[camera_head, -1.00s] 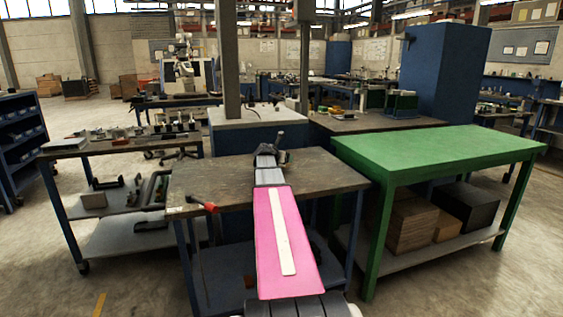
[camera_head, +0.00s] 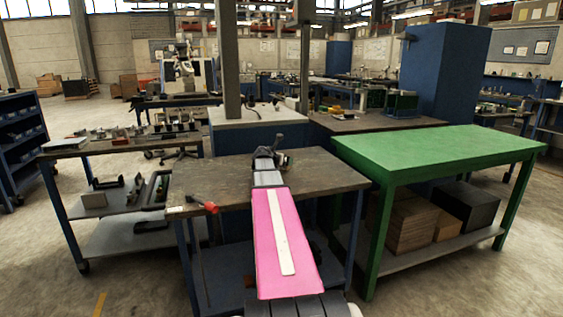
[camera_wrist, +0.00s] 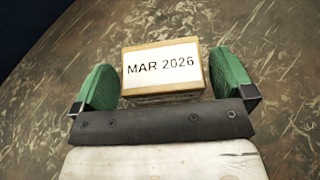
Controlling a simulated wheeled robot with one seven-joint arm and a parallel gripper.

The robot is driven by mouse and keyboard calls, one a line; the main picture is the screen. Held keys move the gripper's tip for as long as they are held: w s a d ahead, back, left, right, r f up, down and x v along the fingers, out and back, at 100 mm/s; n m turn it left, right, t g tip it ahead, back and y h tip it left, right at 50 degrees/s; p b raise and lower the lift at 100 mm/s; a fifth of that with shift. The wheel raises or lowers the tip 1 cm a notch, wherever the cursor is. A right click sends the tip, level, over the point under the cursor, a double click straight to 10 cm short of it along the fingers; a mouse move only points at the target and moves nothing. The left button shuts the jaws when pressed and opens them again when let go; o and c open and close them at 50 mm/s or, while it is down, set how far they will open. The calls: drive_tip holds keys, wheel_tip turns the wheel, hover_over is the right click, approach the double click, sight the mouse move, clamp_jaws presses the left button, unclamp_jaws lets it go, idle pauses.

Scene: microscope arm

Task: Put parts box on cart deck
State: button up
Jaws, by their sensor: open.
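The parts box (camera_wrist: 163,70) is a small tan box with a white label reading "MAR 2026". In the wrist view it lies on a worn brown tabletop, between the green finger pads of my gripper (camera_wrist: 165,88).
A red-handled tool (camera_head: 209,206) lies at the workbench's front left. A green table (camera_head: 430,150) with a bare top stands close on the right, cartons (camera_head: 405,222) beneath it. A blue cabinet with a pale top (camera_head: 255,118) stands behind the workbench.

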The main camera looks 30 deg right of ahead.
drive_tip(key=v, duration=1)
drive_tip(key=shift+a+r, duration=0.1)
drive_tip(key=shift+a, duration=0.05)
idle(0.8)
